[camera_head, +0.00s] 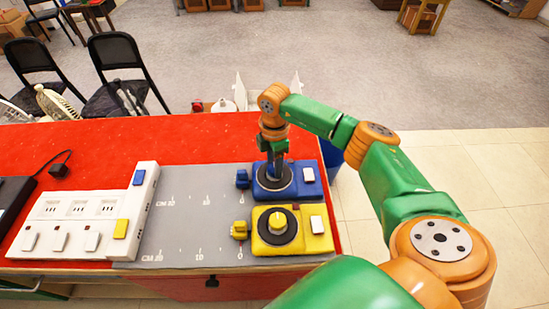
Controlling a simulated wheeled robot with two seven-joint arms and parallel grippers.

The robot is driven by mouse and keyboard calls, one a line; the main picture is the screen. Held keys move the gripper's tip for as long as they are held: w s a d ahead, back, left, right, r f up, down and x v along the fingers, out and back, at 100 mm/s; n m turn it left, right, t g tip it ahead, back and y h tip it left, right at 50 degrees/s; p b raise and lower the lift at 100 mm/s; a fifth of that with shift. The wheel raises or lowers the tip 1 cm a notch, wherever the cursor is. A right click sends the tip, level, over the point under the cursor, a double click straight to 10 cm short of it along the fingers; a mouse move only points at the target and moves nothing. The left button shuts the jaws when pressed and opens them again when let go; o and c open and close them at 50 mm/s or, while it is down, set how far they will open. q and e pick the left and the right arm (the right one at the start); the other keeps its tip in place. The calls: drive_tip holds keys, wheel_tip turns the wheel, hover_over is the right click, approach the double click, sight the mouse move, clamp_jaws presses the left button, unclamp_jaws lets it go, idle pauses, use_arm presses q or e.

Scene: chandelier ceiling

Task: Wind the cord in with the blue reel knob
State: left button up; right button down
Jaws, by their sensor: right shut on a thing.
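The blue reel (311,188) is a square blue block at the far right of the red table, with a black round plate and a white button. My right gripper (276,172) points straight down over the black plate and is shut on the blue reel knob, which the fingers mostly hide. A small blue block (242,179) sits just left of the blue reel, near the 0 end of its printed scale. No cord shows clearly between them. My left gripper is not in view.
A yellow reel (262,245) stands just in front of the blue one, with a yellow block (239,229) at its left. A grey scale mat (185,215) and a white power strip (65,236) lie to the left. A black plug (58,170) lies on the red table (115,145).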

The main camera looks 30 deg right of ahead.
drive_tip(key=shift+c, duration=1.7)
unclamp_jaws()
wheel_tip(320, 180, up, 7)
drive_tip(key=shift+b, duration=0.85)
